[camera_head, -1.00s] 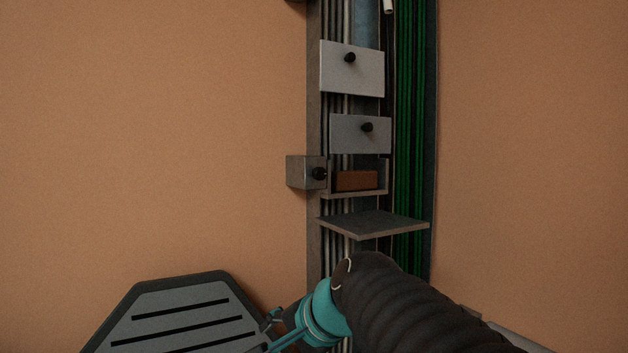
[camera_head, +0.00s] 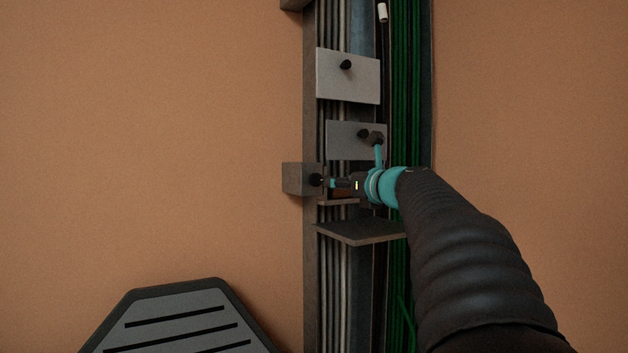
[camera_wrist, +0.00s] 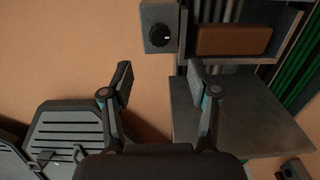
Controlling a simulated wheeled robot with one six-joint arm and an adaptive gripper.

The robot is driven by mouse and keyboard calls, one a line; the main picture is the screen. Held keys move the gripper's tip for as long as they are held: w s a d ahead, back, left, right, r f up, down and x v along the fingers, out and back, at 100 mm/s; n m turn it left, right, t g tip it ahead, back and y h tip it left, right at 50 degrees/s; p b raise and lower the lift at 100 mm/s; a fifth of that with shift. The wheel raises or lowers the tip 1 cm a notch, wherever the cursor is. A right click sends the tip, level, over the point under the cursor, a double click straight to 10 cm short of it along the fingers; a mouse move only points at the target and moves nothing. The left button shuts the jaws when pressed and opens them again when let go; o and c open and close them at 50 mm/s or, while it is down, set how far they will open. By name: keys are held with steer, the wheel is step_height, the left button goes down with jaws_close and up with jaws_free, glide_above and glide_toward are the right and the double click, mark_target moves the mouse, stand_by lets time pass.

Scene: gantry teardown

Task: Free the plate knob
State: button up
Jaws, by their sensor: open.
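The upper grey plate (camera_head: 330,88) carries a black knob (camera_head: 346,65). My gripper (camera_head: 338,183) is just right of the box knob in the head view. In the wrist view my gripper (camera_wrist: 160,75) is open and empty, its fingers below the knob in the picture.
A brown block (camera_wrist: 233,40) sits in a small tray right of the box. A flat grey shelf (camera_head: 350,232) juts out below it. Green cables (camera_head: 408,100) run along the right. A dark slatted panel (camera_head: 180,320) is at lower left. The orange wall is bare.

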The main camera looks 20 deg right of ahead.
mark_target(318, 179)
steer(key=w, duration=0.3)
steer(key=w+p, duration=0.1)
steer(key=w, duration=0.3)
steer(key=w+a, duration=0.1)
steer(key=w, duration=0.2)
steer(key=shift+w, duration=0.3)
jaws_close()
